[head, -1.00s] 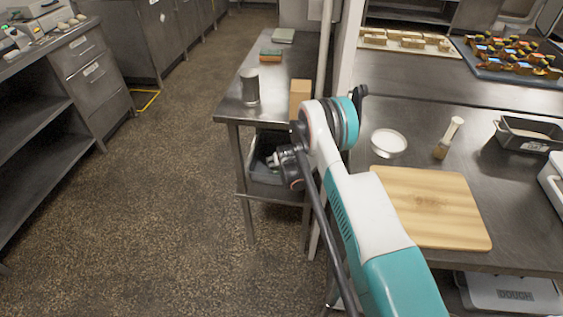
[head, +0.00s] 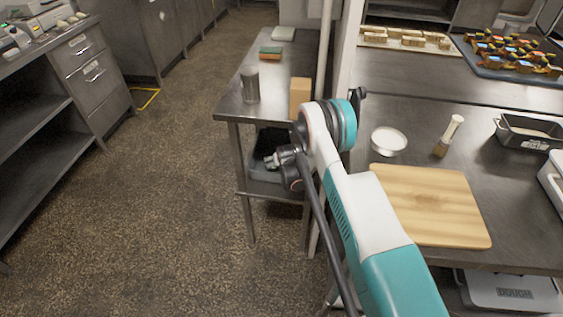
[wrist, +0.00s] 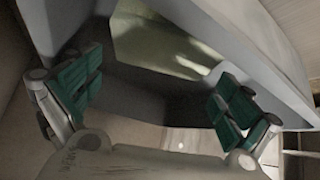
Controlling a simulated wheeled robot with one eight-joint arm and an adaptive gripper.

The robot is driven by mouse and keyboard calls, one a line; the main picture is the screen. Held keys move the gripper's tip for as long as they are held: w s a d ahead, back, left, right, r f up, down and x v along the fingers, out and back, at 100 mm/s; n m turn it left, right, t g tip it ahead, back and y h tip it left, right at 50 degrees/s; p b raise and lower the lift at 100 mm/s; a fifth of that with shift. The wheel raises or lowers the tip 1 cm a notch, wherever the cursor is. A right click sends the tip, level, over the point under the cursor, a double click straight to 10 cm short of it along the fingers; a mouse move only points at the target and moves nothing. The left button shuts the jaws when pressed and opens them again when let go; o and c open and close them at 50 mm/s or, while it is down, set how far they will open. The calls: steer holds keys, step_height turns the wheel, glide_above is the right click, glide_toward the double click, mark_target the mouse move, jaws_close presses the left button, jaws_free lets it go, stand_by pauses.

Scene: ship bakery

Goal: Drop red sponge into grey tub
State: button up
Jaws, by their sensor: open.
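The grey tub (head: 262,172) stands on the lower shelf of the narrow steel table in the head view, partly hidden by my arm. Its pale grey wall (wrist: 255,45) slants across the wrist view. My gripper (wrist: 156,80) is open, its two green-padded fingers wide apart at the tub, with nothing held between them. In the head view my wrist reaches down to the tub and the fingers are hard to make out. I cannot pick out a red sponge. A dull olive patch shows beyond the fingers; I cannot tell what it is. A small green-and-orange block (head: 270,53) lies on the tabletop.
The narrow table (head: 278,80) also holds a metal canister (head: 250,86) and a tan box (head: 300,98). On the right counter are a cutting board (head: 430,205), a white bowl (head: 388,140) and a brush (head: 448,137). The floor on the left is clear.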

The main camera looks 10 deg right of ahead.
steer(key=shift+r, duration=0.1)
steer(key=shift+r, duration=0.3)
steer(key=p+v, duration=0.4)
steer(key=v, duration=0.8)
steer(key=shift+r, duration=0.2)
